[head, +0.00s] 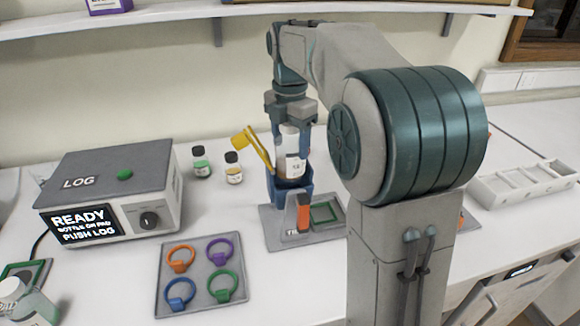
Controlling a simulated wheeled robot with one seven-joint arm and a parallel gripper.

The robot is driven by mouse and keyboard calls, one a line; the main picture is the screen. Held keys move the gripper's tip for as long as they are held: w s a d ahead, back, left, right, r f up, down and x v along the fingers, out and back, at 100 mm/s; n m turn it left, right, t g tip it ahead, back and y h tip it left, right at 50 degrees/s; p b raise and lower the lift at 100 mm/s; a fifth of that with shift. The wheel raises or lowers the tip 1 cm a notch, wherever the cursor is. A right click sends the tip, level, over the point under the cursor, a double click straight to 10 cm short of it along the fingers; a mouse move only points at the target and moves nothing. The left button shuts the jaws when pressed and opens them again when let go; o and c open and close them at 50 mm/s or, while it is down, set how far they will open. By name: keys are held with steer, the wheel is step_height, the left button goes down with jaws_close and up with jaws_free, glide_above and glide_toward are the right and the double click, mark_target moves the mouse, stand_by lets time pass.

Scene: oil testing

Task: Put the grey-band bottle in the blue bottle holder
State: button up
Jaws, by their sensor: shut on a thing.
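My gripper (290,118) points down and is shut on the top of a pale bottle (289,148) with a white label and brownish contents low down. I cannot make out a grey band on it. The bottle is upright, and its lower end is at the blue bottle holder (278,190), which hides its base. I cannot tell whether it rests on the bottom. The blue holder stands on a grey plate (274,238), with a raised yellow lever (256,146) leaning up to the left, close to the bottle.
An orange part (303,212) and a green square frame (326,213) are on the grey plate. Two small bottles (202,163) (233,168) stand left of it. The LOG box (115,185), a ring tray (203,302) and a white rack (530,186) are around. My arm hides the right middle.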

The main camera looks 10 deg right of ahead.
mark_target(290, 164)
steer(key=shift+f, duration=3.2)
steer(key=shift+f, duration=0.15)
steer(key=o, duration=1.3)
steer(key=shift+c, duration=0.2)
step_height(290, 164, up, 12)
steer(key=shift+r, duration=0.15)
steer(key=s+f+m, duration=0.1)
steer(key=s+m, duration=0.2)
steer(key=m, duration=0.1)
steer(key=s+f+m+t, duration=0.1)
steer(key=s+f+m, duration=0.1)
steer(key=s+m, duration=0.2)
steer(key=s+f+m, duration=0.2)
steer(key=s+m, duration=0.2)
steer(key=shift+f, duration=0.2)
steer(key=s+f+m+t, duration=0.2)
steer(key=s+f+m, duration=0.8)
steer(key=s+m, duration=0.2)
